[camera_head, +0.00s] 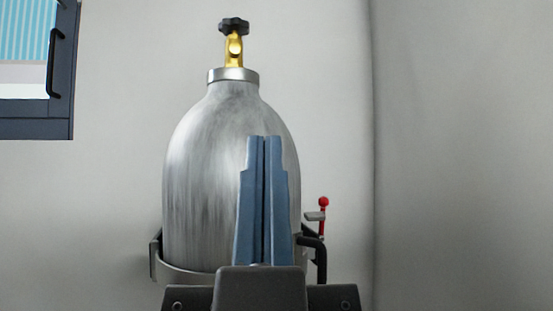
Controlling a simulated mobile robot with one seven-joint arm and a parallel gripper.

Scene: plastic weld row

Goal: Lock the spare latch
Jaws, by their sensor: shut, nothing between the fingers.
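A silver gas cylinder (195,170) stands upright in a grey metal bracket (155,262) against the wall. A small latch (323,215) with a red lever and round red knob shows at the bracket's right side, with the lever pointing up. I cannot tell whether this is the spare latch or whether it is locked. My gripper (264,138) is in front of the cylinder, pointing up in the picture, with its two blue-grey fingers together and empty. It is left of the latch and apart from it. It hides part of the cylinder and the bracket's front.
A brass valve (235,50) with a black knob tops the cylinder. A black bent bar (320,258) is below the latch. A dark-framed window (60,95) is at the upper left. A wall corner is right of the latch, with clear space between.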

